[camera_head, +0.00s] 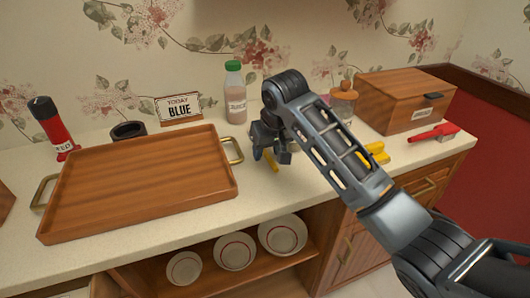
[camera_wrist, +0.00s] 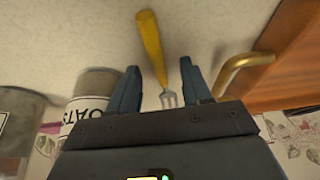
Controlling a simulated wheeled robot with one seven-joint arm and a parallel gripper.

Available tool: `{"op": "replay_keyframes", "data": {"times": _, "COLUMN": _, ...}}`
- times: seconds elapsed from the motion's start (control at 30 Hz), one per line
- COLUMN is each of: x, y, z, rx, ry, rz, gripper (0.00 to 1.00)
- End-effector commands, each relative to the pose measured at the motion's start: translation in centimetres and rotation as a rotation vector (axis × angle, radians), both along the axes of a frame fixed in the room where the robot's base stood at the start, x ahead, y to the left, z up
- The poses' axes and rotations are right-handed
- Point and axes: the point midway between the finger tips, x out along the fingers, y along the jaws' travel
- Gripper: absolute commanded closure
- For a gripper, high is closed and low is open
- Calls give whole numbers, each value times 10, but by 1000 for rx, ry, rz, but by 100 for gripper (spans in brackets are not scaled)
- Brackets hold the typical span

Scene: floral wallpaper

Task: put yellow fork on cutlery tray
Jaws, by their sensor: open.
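The yellow fork (camera_wrist: 151,42) lies on the pale counter, its handle pointing away from my gripper in the wrist view. Its metal tines reach back between my fingers. In the head view only a bit of its yellow handle (camera_head: 272,160) shows beside my gripper (camera_head: 274,153). My gripper is open and low over the counter, with its fingers (camera_wrist: 160,70) on either side of the fork; I cannot tell whether they touch it. A wooden tray (camera_head: 145,180) with brass handles, the only tray in view, stands left of my gripper and looks empty.
A green-capped bottle (camera_head: 234,95) stands behind my gripper. A wooden box (camera_head: 400,98), a red-handled brush (camera_head: 432,133) and a yellow object (camera_head: 377,153) are to the right. The tray's brass handle (camera_wrist: 238,68) is close to my fingers. An oats canister (camera_wrist: 88,98) is on the other side.

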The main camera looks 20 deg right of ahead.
Motion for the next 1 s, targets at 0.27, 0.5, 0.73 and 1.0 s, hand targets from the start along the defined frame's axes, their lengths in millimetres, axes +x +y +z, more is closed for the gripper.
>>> {"op": "replay_keyframes", "data": {"times": 0.27, "x": 0, "y": 0, "z": -1, "rx": 0, "ry": -1, "rz": 0, "gripper": 54}}
{"op": "replay_keyframes", "data": {"times": 0.5, "x": 0, "y": 0, "z": -1, "rx": 0, "ry": 0, "rz": 0, "gripper": 77}}
{"op": "replay_keyframes", "data": {"times": 0.73, "x": 0, "y": 0, "z": -1, "rx": 0, "ry": 1, "rz": 0, "gripper": 99}}
{"op": "replay_keyframes", "data": {"times": 1.0, "x": 0, "y": 0, "z": -1, "rx": 0, "ry": 1, "rz": 0, "gripper": 100}}
